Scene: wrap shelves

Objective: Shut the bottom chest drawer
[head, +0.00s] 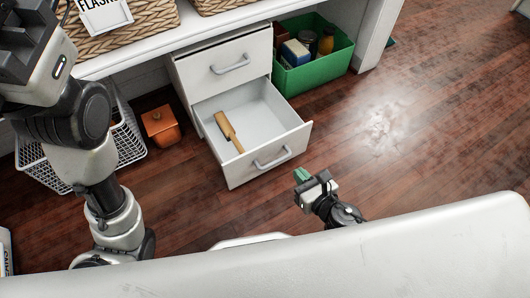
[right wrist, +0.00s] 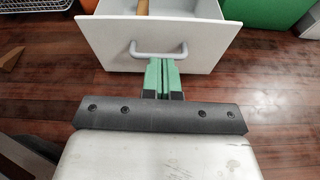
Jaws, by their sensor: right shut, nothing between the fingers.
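The white chest under the shelf has its bottom drawer (head: 234,172) pulled well out. The drawer above it (head: 222,62) is shut. The bottom drawer has a grey bar handle (head: 273,162) on its front; the handle also shows in the right wrist view (right wrist: 158,53). A wooden tool (head: 230,133) lies inside the open drawer. My right gripper (head: 301,175) has green fingers and is shut and empty, to the right of the drawer front.
A green crate (head: 316,76) with jars and boxes stands right of the chest. A copper-coloured box (head: 161,126) and a white wire basket (head: 126,133) are on the left. Wicker baskets (head: 124,32) sit on the shelf above. The wooden floor at right is clear.

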